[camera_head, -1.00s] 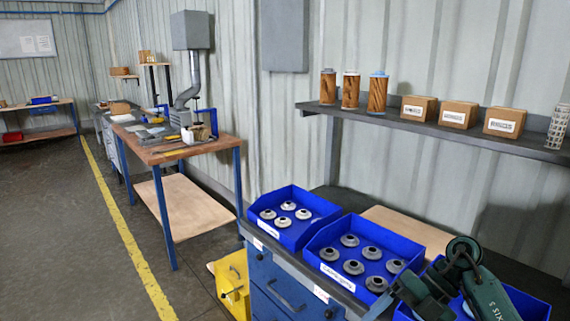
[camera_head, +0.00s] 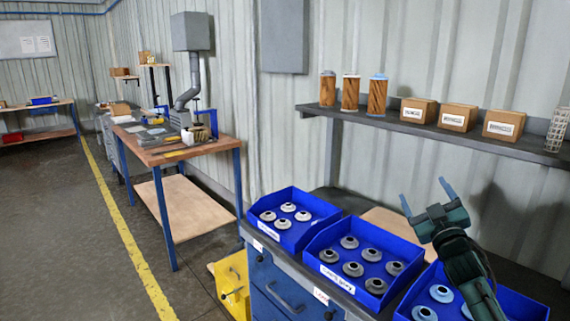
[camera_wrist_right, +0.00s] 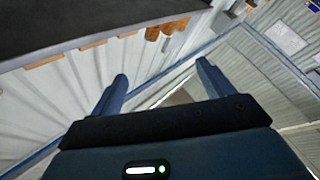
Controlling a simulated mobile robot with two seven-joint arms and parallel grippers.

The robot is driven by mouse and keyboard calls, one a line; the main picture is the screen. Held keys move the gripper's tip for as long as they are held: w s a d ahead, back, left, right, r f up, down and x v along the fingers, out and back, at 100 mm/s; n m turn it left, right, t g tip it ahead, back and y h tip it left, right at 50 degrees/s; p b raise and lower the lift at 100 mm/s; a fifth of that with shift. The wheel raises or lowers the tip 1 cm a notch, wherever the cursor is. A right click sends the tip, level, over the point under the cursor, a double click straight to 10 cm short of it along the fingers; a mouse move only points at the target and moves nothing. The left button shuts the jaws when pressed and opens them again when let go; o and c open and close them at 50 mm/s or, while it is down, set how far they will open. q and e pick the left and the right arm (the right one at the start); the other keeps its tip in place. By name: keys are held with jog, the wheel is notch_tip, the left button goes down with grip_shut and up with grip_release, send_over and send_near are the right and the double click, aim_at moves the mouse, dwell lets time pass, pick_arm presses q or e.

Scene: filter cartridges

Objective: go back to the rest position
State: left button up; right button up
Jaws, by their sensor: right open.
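My right gripper (camera_head: 426,197) is raised above the blue bins at the lower right in the head view, its two blue fingers apart and nothing between them. In the right wrist view the open fingers (camera_wrist_right: 162,78) point up past the wall, with empty space between them. My left gripper is not in view.
A wall shelf (camera_head: 440,131) carries wooden-looking cartridges (camera_head: 377,96) and cardboard boxes (camera_head: 458,117). Open floor (camera_head: 60,230) lies at left.

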jog(key=w+d+f+m+g+h, duration=0.1)
jog(key=d+f+m+g+h, duration=0.25)
jog(key=f, duration=0.35)
jog(key=s+a+f+g+y, duration=0.2)
jog(key=s+a+f, duration=0.6)
jog(key=s+f, duration=0.4)
jog(key=s+a+f+g+y, duration=0.2)
jog(key=s+a+f+g, duration=0.2)
jog(key=s+a+f, duration=0.4)
jog(key=s+f, duration=0.4)
jog(key=s, duration=0.1)
jog(key=shift+a+f, duration=0.2)
jog(key=shift+f, duration=0.1)
jog(key=shift+m+g+y, duration=0.35)
jog(key=shift+g+y, duration=0.5)
jog(key=shift+g, duration=0.1)
jog(key=s+a, duration=0.1)
jog(key=s, duration=0.4)
jog(key=s+a+f, duration=0.1)
jog(key=s+a, duration=0.1)
jog(key=s, duration=0.2)
jog(key=s+a+f, duration=0.1)
jog(key=s+a, duration=0.1)
jog(key=s, duration=0.3)
jog(key=shift+s+a+f, duration=0.2)
jog(key=shift+s+a, duration=0.05)
jog(key=shift+s, duration=0.1)
jog(key=shift+c, duration=0.3)
